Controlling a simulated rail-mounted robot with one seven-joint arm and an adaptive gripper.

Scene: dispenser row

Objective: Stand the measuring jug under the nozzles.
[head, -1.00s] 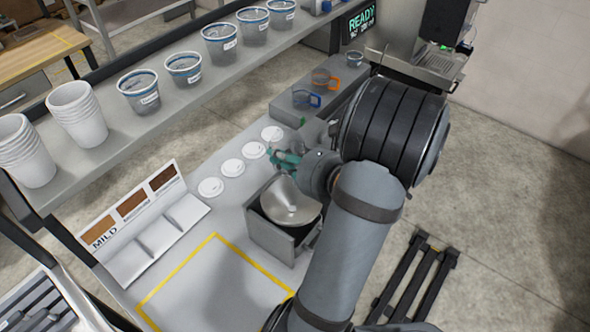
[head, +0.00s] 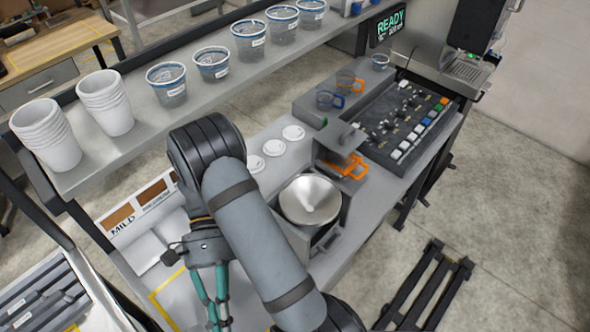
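A measuring jug with a large orange handle (head: 348,168) stands beneath or just in front of a grey overhanging block (head: 341,138), right behind the metal bowl. The block hides most of its body, and any nozzles are too small to make out. Two smaller clear jugs, one with a blue handle (head: 328,100) and one with an orange handle (head: 348,82), stand on the grey ledge behind. My gripper (head: 219,318) points down at the lower left, well away from the jugs. Its teal fingers show a gap with nothing between them.
A shiny metal bowl (head: 309,199) sits in a grey housing. A control panel (head: 405,120) with buttons lies right of the overhang. A shelf (head: 205,100) carries cups and tubs. A yellow-outlined area (head: 165,292) is partly behind my arm.

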